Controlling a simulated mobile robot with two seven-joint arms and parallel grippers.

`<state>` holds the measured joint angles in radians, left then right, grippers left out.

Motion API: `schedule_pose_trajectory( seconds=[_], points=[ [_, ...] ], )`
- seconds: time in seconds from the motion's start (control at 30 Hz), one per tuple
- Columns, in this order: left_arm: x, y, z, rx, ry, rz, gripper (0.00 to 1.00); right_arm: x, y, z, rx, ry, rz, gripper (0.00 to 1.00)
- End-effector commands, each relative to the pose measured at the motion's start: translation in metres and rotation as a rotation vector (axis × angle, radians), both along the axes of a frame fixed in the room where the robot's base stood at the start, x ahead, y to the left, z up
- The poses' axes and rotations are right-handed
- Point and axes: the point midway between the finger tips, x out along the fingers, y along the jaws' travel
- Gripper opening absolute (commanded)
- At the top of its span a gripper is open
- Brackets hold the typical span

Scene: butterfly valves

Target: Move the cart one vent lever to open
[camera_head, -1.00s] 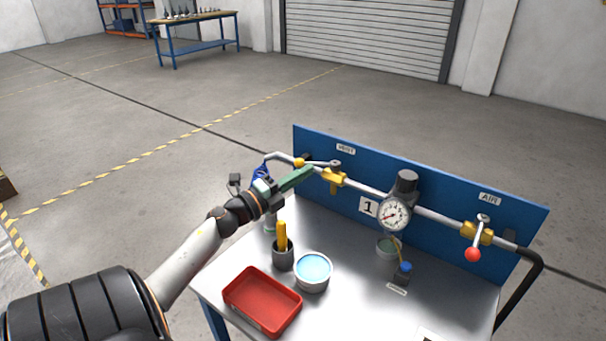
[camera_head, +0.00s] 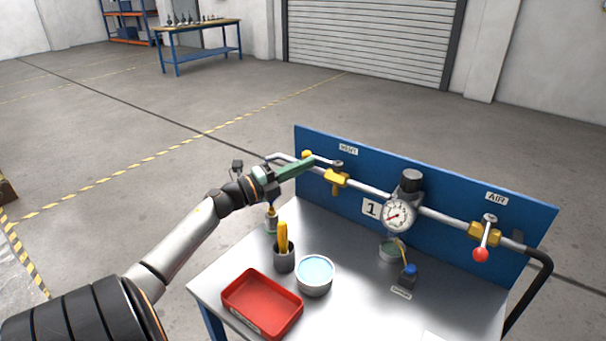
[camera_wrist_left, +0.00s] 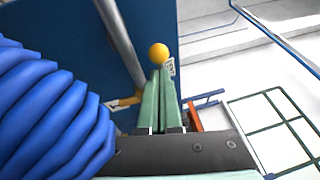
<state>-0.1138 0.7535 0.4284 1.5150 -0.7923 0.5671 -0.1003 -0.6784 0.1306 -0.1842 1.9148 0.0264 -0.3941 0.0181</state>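The cart one vent valve (camera_head: 337,181) is yellow and sits on the pipe at the left of the blue panel, under the VENT label (camera_head: 348,150). Its metal lever (camera_head: 322,160) points left, nearly along the pipe, and ends in a yellow knob (camera_head: 306,154). My left gripper (camera_head: 311,162) has green fingers at the lever's knob end, in front of it. In the left wrist view the fingers (camera_wrist_left: 160,85) lie side by side, shut, with the yellow knob (camera_wrist_left: 158,53) just past their tips. Contact is hidden. My right gripper is out of view.
A gauge (camera_head: 398,215) and the AIR valve (camera_head: 484,233) with a red knob are farther right.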

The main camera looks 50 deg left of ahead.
Motion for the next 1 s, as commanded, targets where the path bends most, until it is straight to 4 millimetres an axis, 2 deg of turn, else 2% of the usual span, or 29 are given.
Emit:
schedule_pose_trajectory(
  seconds=[1.0],
  points=[
    [0.0061, 0.0074, 0.002, 0.0, -0.004, 0.01, 0.0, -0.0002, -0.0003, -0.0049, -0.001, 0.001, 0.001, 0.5]
  ],
)
